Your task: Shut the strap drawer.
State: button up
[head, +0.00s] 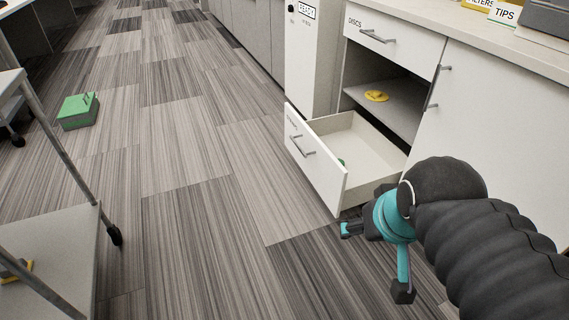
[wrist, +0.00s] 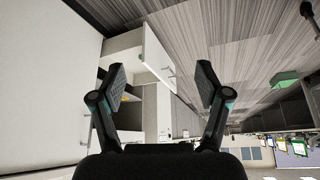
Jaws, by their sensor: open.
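The pulled-out lower drawer (head: 345,148) stands well open from the white cabinet, its front panel (head: 322,170) facing left with a grey bar handle (head: 303,147). The small label on that front is too small to read. A bit of something green shows inside. My gripper (head: 376,261) is open and empty, low to the right of the drawer front and apart from its handle. In the wrist view my gripper (wrist: 160,82) has its two fingers spread wide, with the white drawer front (wrist: 157,55) seen beyond and between them.
Above is a shut drawer (head: 385,36) labelled DISCS and an open shelf holding a yellow item (head: 376,96). A closed cabinet door (head: 480,120) is right of the drawer. A green box (head: 78,111) lies on the floor. A wheeled cart (head: 55,255) stands at left; the floor between is clear.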

aim_at(371, 160)
jog(key=z, duration=0.1)
jog(key=k, duration=0.45)
jog(key=u, duration=0.55)
jog(key=i, duration=0.9)
jog(key=z, duration=0.45)
jog(key=i, duration=0.7)
jog(key=z, duration=0.45)
